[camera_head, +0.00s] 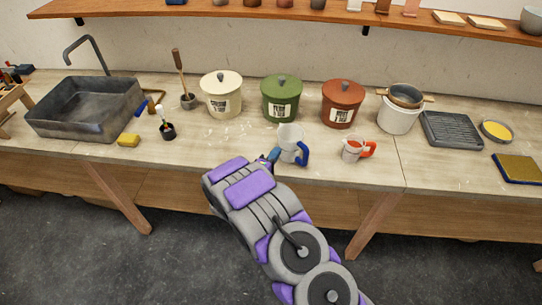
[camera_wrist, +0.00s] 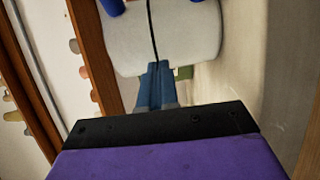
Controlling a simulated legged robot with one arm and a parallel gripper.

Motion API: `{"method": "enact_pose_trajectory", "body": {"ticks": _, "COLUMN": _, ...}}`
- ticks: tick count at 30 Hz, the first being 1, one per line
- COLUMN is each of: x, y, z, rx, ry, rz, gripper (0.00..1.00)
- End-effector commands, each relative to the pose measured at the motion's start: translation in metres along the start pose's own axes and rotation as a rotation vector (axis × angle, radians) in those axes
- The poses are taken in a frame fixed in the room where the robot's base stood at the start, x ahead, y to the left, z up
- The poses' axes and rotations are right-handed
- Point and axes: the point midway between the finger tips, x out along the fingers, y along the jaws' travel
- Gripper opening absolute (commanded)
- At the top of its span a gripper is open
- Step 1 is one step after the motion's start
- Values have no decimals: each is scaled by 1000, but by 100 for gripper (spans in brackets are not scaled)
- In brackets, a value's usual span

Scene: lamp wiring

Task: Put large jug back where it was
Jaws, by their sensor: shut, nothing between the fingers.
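The large jug, white with a blue handle (camera_head: 304,154), stands upright on the worktop near its front edge, in front of the green pot. Its pale body (camera_head: 289,136) fills the top middle of the wrist view (camera_wrist: 175,40), with bits of blue at the top edge. My gripper (camera_head: 274,154) is at the jug's left front side, low and close to it. In the wrist view its blue-grey fingers (camera_wrist: 154,70) are together and empty, pointing at the jug body. I cannot tell whether they touch it. A smaller white jug with an orange-red handle (camera_head: 352,149) stands to the right.
Cream (camera_head: 221,101), green (camera_head: 281,90) and red (camera_head: 342,112) lidded pots stand behind. A grey sink (camera_head: 84,105) is at left, a yellow sponge (camera_head: 128,140) beside it. A white pot (camera_head: 397,119) and ridged tray (camera_head: 451,129) are at right. The worktop between the jugs is clear.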

Motion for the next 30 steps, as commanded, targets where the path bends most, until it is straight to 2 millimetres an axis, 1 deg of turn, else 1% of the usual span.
{"method": "enact_pose_trajectory", "body": {"ticks": 7, "x": 3, "y": 2, "z": 3, "rx": -1, "ry": -2, "rz": 0, "gripper": 0}}
{"method": "enact_pose_trajectory", "body": {"ticks": 15, "x": 24, "y": 2, "z": 24, "rx": -4, "ry": -5, "rz": -1, "gripper": 0}}
{"method": "enact_pose_trajectory", "body": {"ticks": 18, "x": 28, "y": 1, "z": 28, "rx": -3, "ry": -1, "rz": 0, "gripper": 0}}
{"method": "enact_pose_trajectory", "body": {"ticks": 30, "x": 28, "y": 0, "z": 28, "rx": -1, "ry": -1, "rz": 1, "gripper": 0}}
